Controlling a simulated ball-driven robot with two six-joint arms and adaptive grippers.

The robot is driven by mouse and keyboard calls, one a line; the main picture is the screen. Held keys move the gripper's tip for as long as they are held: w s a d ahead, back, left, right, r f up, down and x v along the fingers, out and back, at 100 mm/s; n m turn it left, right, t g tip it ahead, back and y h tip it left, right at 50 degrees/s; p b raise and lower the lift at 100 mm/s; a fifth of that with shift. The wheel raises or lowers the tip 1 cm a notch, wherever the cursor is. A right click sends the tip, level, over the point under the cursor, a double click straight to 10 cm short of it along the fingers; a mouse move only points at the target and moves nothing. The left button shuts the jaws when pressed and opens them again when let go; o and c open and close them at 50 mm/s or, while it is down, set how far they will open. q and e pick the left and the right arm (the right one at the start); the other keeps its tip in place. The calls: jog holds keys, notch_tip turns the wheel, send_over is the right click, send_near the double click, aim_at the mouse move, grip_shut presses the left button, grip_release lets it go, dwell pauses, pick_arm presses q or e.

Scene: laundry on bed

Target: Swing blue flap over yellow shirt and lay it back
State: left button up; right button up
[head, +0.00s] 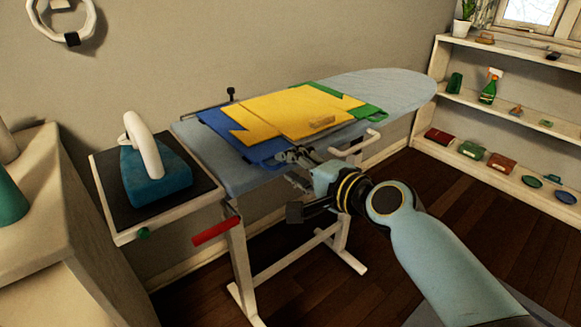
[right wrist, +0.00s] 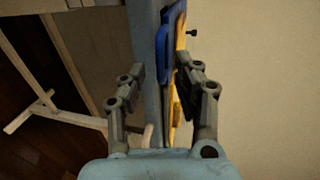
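The yellow shirt (head: 290,108) lies spread on a folding board on the ironing board. The blue flap (head: 216,128) lies flat under the shirt's left part, its left and near edges showing. A green flap (head: 370,112) shows at the right and back. My right gripper (head: 293,156) is at the near edge of the blue flap. In the right wrist view its two fingers (right wrist: 160,85) stand apart, with the blue flap (right wrist: 166,60), the yellow shirt (right wrist: 179,35) and the ironing board's edge seen between them. I cannot tell whether they touch. My left gripper is out of view.
The grey ironing board (head: 385,88) is clear at its right end. A blue iron (head: 155,178) stands on a dark pad at its left end. A red handle (head: 215,231) sticks out below. Shelves (head: 485,52) stand right; a cabinet (head: 50,240) stands left.

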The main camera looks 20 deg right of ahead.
jog(key=shift+w+a+f, duration=0.15)
jog(key=shift+w+a, duration=0.1)
jog(key=shift+w, duration=0.3)
grip_shut()
